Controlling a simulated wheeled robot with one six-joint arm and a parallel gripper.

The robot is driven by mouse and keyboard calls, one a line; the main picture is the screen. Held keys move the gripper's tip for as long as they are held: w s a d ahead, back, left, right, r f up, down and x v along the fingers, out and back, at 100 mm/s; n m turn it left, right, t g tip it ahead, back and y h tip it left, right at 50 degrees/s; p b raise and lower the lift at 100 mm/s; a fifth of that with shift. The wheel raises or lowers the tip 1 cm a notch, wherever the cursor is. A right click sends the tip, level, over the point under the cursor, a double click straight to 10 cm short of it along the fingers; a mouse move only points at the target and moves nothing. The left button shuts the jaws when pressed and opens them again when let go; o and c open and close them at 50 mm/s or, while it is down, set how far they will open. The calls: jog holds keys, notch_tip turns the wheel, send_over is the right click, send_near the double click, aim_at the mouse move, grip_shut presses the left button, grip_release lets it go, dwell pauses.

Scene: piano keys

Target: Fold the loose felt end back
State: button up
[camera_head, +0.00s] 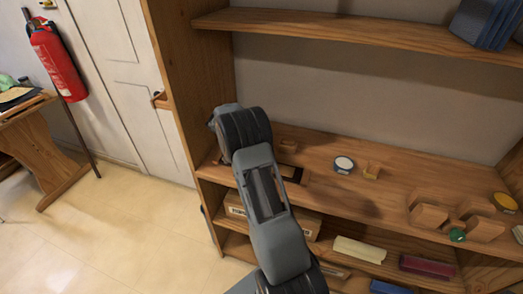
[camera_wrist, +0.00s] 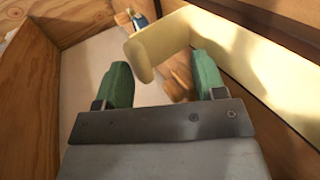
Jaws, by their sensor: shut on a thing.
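A pale cream felt strip (camera_wrist: 270,70) runs along the right side of the wrist view. Its loose end (camera_wrist: 160,45) turns off to the left and finishes in a rounded, curled edge between my fingers. My gripper (camera_wrist: 163,80) has two green fingertips, spaced apart, and is shut on this felt end. The exact contact is hard to make out. In the head view my arm covers the gripper and the felt.
A wooden wall (camera_wrist: 30,90) stands close on the left in the wrist view. On the wooden shelf (camera_head: 330,205) in the head view are a round tin (camera_head: 344,164) and several wooden blocks (camera_head: 428,215) at right. A cream bar (camera_head: 358,250) lies on the lower shelf.

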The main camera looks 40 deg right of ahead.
jog(key=shift+a+f, duration=0.1)
jog(key=shift+f, duration=0.3)
jog(key=s+a+r, duration=0.2)
jog(key=s+r, duration=0.2)
jog(key=s+a+r+b, duration=0.1)
jog(key=s+a+r, duration=0.1)
jog(key=s+r, duration=0.2)
jog(key=s+a+r+b, duration=0.1)
jog(key=s+a+r, duration=0.1)
jog(key=s+r, duration=0.2)
jog(key=shift+s+a+r, duration=0.15)
jog(key=shift+s+r, duration=0.05)
jog(key=shift+r, duration=0.7)
